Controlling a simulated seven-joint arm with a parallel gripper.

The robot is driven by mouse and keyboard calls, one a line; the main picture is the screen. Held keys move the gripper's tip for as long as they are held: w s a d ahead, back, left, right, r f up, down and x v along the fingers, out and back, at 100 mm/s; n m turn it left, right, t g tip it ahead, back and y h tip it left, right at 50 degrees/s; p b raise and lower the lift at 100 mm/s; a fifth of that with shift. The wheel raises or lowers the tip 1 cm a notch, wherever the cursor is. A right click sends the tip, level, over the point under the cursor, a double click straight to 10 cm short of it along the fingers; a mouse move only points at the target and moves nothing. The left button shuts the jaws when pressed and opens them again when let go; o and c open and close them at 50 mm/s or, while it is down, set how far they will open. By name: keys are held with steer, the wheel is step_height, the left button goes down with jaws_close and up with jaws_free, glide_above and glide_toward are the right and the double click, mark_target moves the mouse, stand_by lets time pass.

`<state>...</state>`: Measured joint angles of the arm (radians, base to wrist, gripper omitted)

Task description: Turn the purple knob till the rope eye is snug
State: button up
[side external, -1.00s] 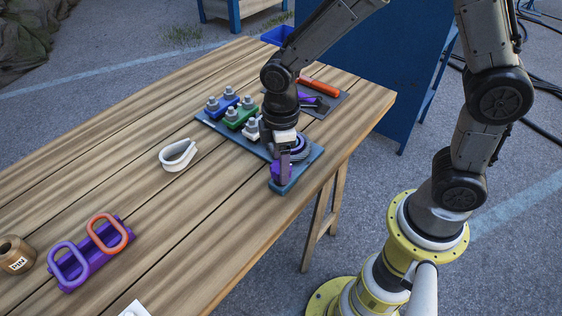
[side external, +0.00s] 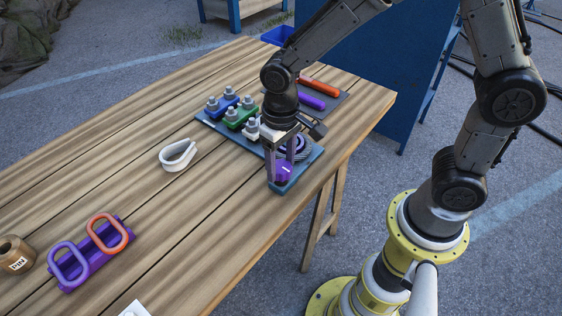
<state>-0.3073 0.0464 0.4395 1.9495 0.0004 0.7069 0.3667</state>
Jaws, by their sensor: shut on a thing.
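The purple knob (side external: 283,174) sits at the near end of a blue-grey board (side external: 284,188), with a pale mark on its face. My gripper (side external: 278,170) points down over it, and its fingers are shut on the knob. A grey rope coil (side external: 303,153) with purple in it lies just behind and right of the knob, partly covered by my gripper. I cannot make out the rope eye there or how tight it is.
Blue (side external: 222,105), green (side external: 240,117) and white (side external: 251,131) clamps with bolts stand on the board's far part. A mat with orange (side external: 319,87) and purple (side external: 311,102) handles lies behind.

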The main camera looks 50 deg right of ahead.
mark_target(281, 166)
steer(key=m, duration=0.4)
steer(key=shift+r+m, duration=0.1)
steer(key=shift+m, duration=0.3)
steer(key=m, duration=0.4)
steer(key=shift+m, duration=0.3)
steer(key=m, duration=0.4)
steer(key=shift+m, duration=2.1)
steer(key=o, duration=1.3)
steer(key=shift+o, duration=0.2)
step_height(281, 166, up, 14)
